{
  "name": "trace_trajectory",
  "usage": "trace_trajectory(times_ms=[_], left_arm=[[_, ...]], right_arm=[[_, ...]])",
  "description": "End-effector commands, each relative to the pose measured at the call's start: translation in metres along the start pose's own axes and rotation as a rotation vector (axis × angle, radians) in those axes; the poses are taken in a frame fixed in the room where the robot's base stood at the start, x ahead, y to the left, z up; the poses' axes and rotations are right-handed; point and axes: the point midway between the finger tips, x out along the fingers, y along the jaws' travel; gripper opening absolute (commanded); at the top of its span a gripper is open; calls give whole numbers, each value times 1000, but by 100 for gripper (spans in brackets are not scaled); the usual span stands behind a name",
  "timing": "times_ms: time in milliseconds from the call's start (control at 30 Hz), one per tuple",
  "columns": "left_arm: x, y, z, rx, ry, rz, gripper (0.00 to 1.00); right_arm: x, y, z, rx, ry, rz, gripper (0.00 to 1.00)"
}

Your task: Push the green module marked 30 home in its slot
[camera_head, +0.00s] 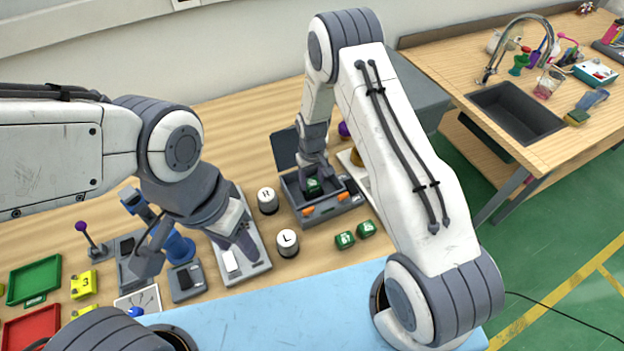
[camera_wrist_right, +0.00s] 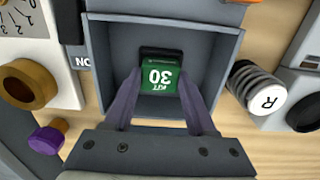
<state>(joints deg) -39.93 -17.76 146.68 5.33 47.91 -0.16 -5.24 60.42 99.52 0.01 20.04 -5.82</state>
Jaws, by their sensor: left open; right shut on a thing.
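The green module marked 30 (camera_wrist_right: 160,77) is between the purple-grey fingers of my right gripper (camera_wrist_right: 160,88), which is shut on it. Its number reads upside down in the right wrist view. The module also shows in the head view (camera_head: 313,187), inside a grey open box (camera_head: 291,189). A dark slot edge (camera_wrist_right: 161,52) shows at the module's far side; how deep the module sits in it cannot be told. My left gripper (camera_head: 197,250) is open, above the left part of the table, apart from the box.
Two green modules (camera_head: 345,240) (camera_head: 366,229) lie in front of the box. White-topped buttons L (camera_head: 288,243) and R (camera_head: 268,200) stand to its left. A brown-ringed knob (camera_wrist_right: 28,84) is near the box.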

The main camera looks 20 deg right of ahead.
Motion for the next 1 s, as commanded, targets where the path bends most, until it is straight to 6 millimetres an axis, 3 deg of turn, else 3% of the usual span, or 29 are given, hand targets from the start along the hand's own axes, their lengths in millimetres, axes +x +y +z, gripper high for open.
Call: trace_trajectory(times_ms=[1000], left_arm=[[10,-1,1,0,0,0,50]], right_arm=[[13,0,0,0,0,0,1]])
